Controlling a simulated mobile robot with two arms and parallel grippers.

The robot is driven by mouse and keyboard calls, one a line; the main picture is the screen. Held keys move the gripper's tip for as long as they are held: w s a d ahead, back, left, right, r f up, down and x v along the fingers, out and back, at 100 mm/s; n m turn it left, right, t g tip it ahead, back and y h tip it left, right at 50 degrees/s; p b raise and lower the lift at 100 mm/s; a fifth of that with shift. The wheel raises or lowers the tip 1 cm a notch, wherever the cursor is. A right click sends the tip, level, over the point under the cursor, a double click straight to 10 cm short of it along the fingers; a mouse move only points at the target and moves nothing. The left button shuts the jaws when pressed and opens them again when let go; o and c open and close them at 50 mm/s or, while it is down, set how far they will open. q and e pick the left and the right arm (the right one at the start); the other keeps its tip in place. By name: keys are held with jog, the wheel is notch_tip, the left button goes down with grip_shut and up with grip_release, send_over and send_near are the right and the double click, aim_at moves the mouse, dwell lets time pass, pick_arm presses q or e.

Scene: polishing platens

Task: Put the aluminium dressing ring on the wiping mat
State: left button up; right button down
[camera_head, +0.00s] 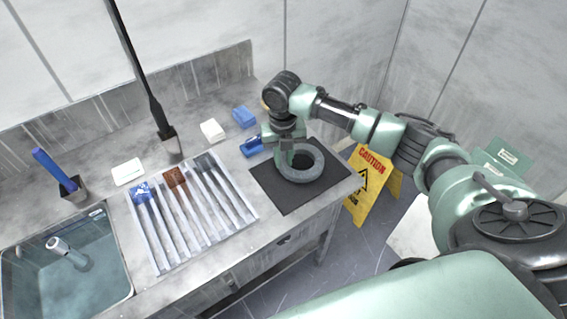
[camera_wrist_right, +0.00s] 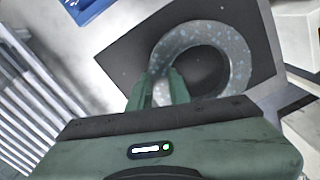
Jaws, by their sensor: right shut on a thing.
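The dressing ring (camera_head: 306,174) is a grey, speckled ring over the dark wiping mat (camera_head: 270,193) at the right end of the counter. My right gripper (camera_head: 284,163) is shut on the left side of the ring's wall. In the right wrist view, the ring (camera_wrist_right: 238,62) shows between and beyond the fingers (camera_wrist_right: 163,85), with the dark mat (camera_wrist_right: 125,60) under it. The ring looks flat and at or very close to the mat; I cannot tell whether it touches. My left gripper is not in view.
A ribbed tray (camera_head: 160,255) with several brushes lies left of the mat. A blue item (camera_head: 252,147) lies at the mat's back left edge. White (camera_head: 212,131) and blue (camera_head: 244,117) blocks stand behind. A sink (camera_head: 65,268) is at far left. A yellow caution sign (camera_head: 367,190) stands beyond the counter's right end.

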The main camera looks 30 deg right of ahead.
notch_tip(320, 180, down, 2)
jog(key=shift+f, duration=0.45)
jog(key=c, duration=1.3)
grip_release()
jog(key=shift+f, duration=0.15)
notch_tip(320, 180, up, 12)
jog(key=b, duration=0.1)
jog(key=shift+r+b, duration=0.2)
jog(key=shift+b, duration=0.15)
jog(key=shift+a, duration=0.1)
